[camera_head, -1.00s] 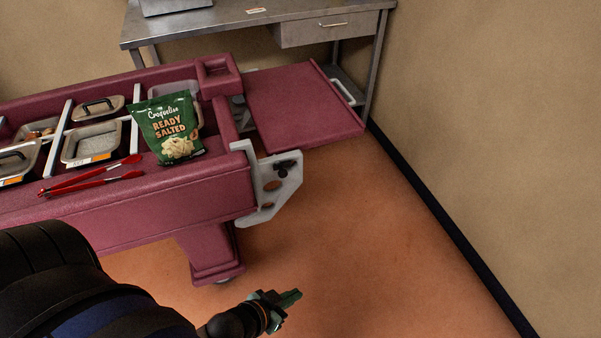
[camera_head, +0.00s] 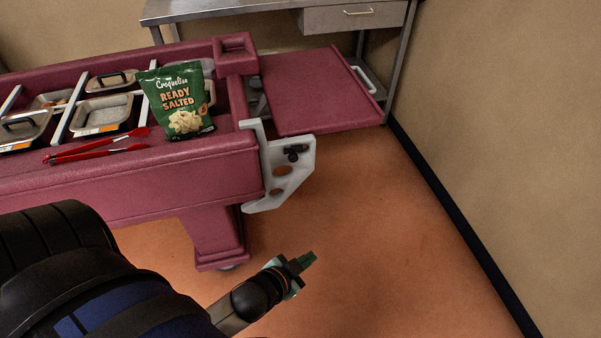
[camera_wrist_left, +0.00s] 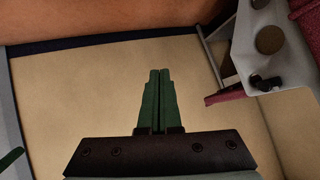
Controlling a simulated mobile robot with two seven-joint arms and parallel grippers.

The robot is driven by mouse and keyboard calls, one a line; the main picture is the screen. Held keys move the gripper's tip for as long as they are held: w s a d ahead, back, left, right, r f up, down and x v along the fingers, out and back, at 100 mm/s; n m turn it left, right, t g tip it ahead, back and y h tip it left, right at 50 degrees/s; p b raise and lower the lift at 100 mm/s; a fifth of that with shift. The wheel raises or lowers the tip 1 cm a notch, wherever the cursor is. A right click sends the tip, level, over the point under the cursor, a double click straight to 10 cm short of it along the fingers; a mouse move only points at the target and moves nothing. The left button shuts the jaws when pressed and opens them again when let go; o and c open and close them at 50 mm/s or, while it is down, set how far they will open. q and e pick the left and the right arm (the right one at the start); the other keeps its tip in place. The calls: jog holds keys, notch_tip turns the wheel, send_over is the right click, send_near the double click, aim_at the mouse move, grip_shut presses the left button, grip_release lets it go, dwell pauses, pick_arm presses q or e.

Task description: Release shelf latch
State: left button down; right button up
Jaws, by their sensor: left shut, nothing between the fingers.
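The maroon end shelf (camera_head: 320,92) is raised and level at the cart's right end. A grey-white bracket (camera_head: 283,172) is fixed to the cart's near right corner, with a small black latch (camera_head: 296,151) on it. In the left wrist view the bracket (camera_wrist_left: 240,45) and the black latch (camera_wrist_left: 265,82) show at the upper right. My left gripper (camera_head: 307,260) is below and in front of the bracket, apart from it. Its green fingers (camera_wrist_left: 159,100) are together and empty. My right gripper is not in view.
The maroon cart (camera_head: 150,185) holds lidded pans, red tongs (camera_head: 97,150) and a green crisp bag (camera_head: 176,101). A steel table (camera_head: 230,8) stands behind, and a beige wall (camera_head: 510,130) is at the right. The orange floor between bracket and wall is clear.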

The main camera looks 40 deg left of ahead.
pick_arm(q)
jog(key=w+a+m+t+y+b, duration=0.3)
jog(key=w+a+y+b, duration=0.15)
jog(key=w+b, duration=0.45)
jog(key=w+a+r+m+t+y+b, duration=0.1)
jog(key=w+a+r+t+y+b, duration=0.1)
jog(key=a+r+t+y+b, duration=0.2)
notch_tip(320, 180, up, 4)
jog(key=shift+w+f+b, duration=0.15)
jog(key=shift+w+b, duration=0.25)
jog(key=shift+b, duration=0.65)
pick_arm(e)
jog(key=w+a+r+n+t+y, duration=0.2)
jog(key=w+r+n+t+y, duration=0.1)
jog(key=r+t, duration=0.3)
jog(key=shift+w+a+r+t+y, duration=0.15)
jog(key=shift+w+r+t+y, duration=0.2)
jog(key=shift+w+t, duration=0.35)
pick_arm(q)
jog(key=w+a, duration=0.6)
jog(key=shift+w+a+f, duration=0.2)
jog(key=shift+w+a, duration=0.05)
jog(key=shift+w, duration=0.15)
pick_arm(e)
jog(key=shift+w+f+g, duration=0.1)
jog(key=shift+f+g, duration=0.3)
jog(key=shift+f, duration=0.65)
